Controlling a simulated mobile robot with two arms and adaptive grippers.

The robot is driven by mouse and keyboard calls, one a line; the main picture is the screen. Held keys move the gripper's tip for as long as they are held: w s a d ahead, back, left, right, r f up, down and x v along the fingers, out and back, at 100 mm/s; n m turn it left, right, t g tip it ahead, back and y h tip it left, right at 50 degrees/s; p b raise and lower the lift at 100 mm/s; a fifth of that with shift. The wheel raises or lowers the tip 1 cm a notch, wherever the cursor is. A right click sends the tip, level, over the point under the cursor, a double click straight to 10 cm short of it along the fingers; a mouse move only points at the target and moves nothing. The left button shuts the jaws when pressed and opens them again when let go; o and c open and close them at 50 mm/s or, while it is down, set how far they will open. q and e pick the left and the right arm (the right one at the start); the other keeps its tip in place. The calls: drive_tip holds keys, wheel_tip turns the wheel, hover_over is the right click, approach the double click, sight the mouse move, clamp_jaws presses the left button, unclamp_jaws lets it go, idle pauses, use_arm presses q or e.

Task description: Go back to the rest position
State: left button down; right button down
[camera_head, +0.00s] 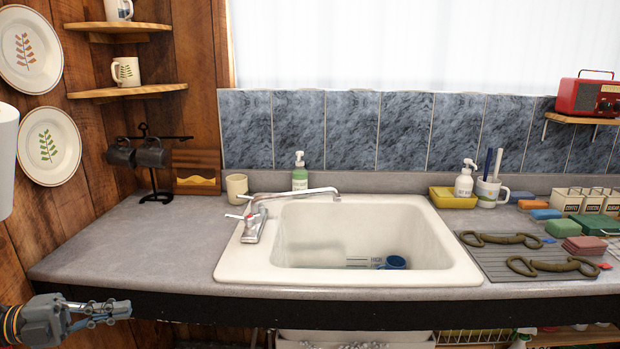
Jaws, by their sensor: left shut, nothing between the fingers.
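My left gripper (118,308) is at the lower left of the head view, in front of and slightly below the counter's front edge. Its fingers are closed together and hold nothing. It is apart from the counter and everything on it. My right gripper is out of view.
A grey counter (120,265) holds a white sink (235,262) with a faucet (253,215) and a blue mug (396,262) inside. Bits (500,239) lie on a grey mat at right. A mug rack (152,170) stands at left. The counter's left part is clear.

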use_arm(q)
drive_tip(key=w+a+f+n+t+y, duration=0.2)
drive_tip(key=w+f+n+t+y, duration=0.15)
drive_tip(key=f+n, duration=0.4)
drive_tip(key=w+a+f+n+t+y, duration=0.15)
drive_tip(key=w+f+n+t, duration=0.3)
drive_tip(key=f, duration=0.65)
drive_tip(key=s+f+n+y, duration=0.4)
drive_tip(key=f, duration=0.8)
drive_tip(key=s+f+n+y, duration=0.3)
drive_tip(key=f+n+y, duration=0.15)
drive_tip(key=f, duration=0.75)
drive_tip(key=s+d+f+n+g+y, duration=0.1)
drive_tip(key=s+d+f+n+g, duration=0.15)
drive_tip(key=s+f, duration=0.65)
drive_tip(key=s+d+f+n+g+y, duration=0.1)
drive_tip(key=s+d+f+g, duration=0.15)
drive_tip(key=s+f, duration=0.6)
drive_tip(key=s+d+f+n+g+y, duration=0.15)
drive_tip(key=s+f+g, duration=0.35)
drive_tip(key=s, duration=0.6)
drive_tip(key=s+d+f+n+g, duration=0.1)
drive_tip(key=s+d, duration=0.3)
drive_tip(key=s, duration=0.4)
drive_tip(key=s+d+f+n+g, duration=0.1)
drive_tip(key=s+d+f, duration=0.2)
drive_tip(key=s, duration=0.5)
drive_tip(key=shift+d+f+g+h, duration=0.3)
drive_tip(key=shift+d+f, duration=0.05)
